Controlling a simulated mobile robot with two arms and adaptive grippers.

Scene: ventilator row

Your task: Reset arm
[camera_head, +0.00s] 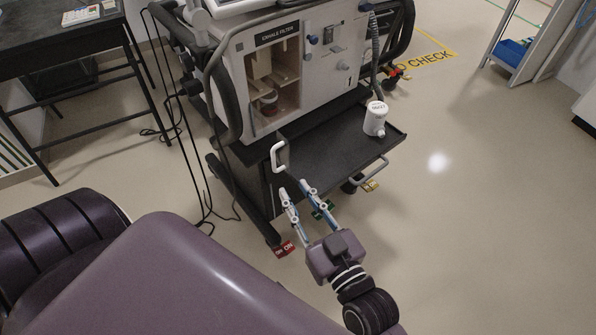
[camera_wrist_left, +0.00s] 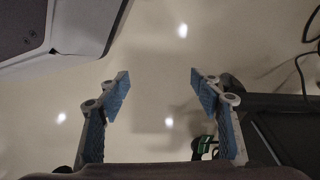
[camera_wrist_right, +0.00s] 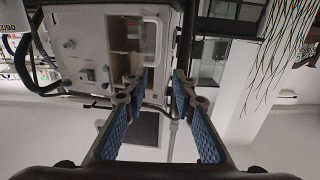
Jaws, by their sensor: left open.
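My right gripper (camera_head: 293,188) is open in the head view, just in front of the ventilator cart, below its white handle (camera_head: 279,158). Nothing is held between its blue-padded fingers. In the right wrist view this gripper (camera_wrist_right: 160,80) is open, with the ventilator (camera_wrist_right: 100,50) beyond its fingertips. My left gripper (camera_wrist_left: 160,80) is open and empty in its wrist view, with bare floor between its fingers. It cannot be made out in the head view. The ventilator (camera_head: 318,50) has an open compartment labelled exhale filter.
A black shelf (camera_head: 335,148) on the cart carries a white canister (camera_head: 375,118). A red tag (camera_head: 284,249) is low at the cart's front corner. A dark table (camera_head: 60,55) stands left, with cables hanging near the cart. The floor (camera_head: 480,200) to the right is clear.

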